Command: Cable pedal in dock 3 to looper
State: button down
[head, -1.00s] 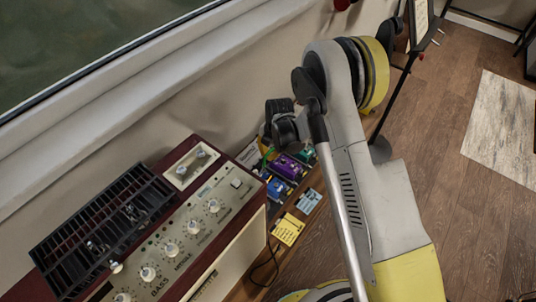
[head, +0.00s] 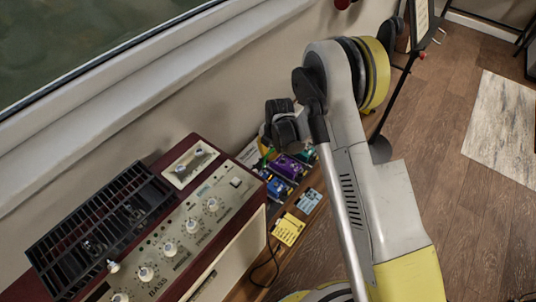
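Several small pedals sit on a wooden board or shelf between the amplifier and my arm. A purple pedal (head: 287,167) and a blue pedal (head: 277,187) stand close together, with a bit of green pedal (head: 306,155) behind. A black cable (head: 268,271) curves down beside the amplifier. My gripper (head: 283,124) is above the back of the pedals; its fingertips are hidden or too small to read. I cannot make out dock numbers or which pedal is the looper.
A dark red amplifier (head: 230,232) with white knobs stands at the left, with a black rack (head: 100,222) on top. The wall and window sill (head: 130,85) run behind. A black stand (head: 398,95) is beyond my arm. Wooden floor (head: 450,215) is open at the right.

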jog(key=shift+f+b, duration=0.75)
jog(key=shift+f, duration=0.15)
jog(key=c, duration=1)
grip_release()
jog(key=shift+c, duration=0.2)
jog(key=shift+r, duration=0.1)
jog(key=shift+r+p, duration=1.95)
jog(key=shift+r, duration=2.05)
